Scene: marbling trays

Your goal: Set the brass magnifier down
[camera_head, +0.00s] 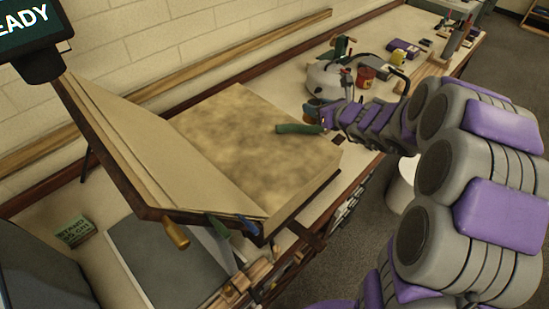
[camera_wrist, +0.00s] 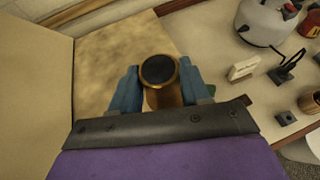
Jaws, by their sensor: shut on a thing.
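The brass magnifier (camera_wrist: 160,72) is a short brass cylinder with a dark round lens facing the wrist camera. My gripper (camera_wrist: 159,80) is shut on it, with one blue-green finger on each side. In the head view my gripper (camera_head: 284,128) is over the right part of a mottled tan sheet (camera_head: 235,125). There the magnifier cannot be made out, and its height above the sheet is unclear. The sheet also shows in the wrist view (camera_wrist: 110,55), below and behind the magnifier.
A raised board (camera_head: 150,150) leans open left of the sheet. A grey kettle (camera_head: 325,80), a red can (camera_head: 366,76) and small bench items stand beyond my gripper. A green box (camera_head: 75,231) and grey panel (camera_head: 160,265) lie in front. Bare bench (camera_wrist: 200,25) shows right of the sheet.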

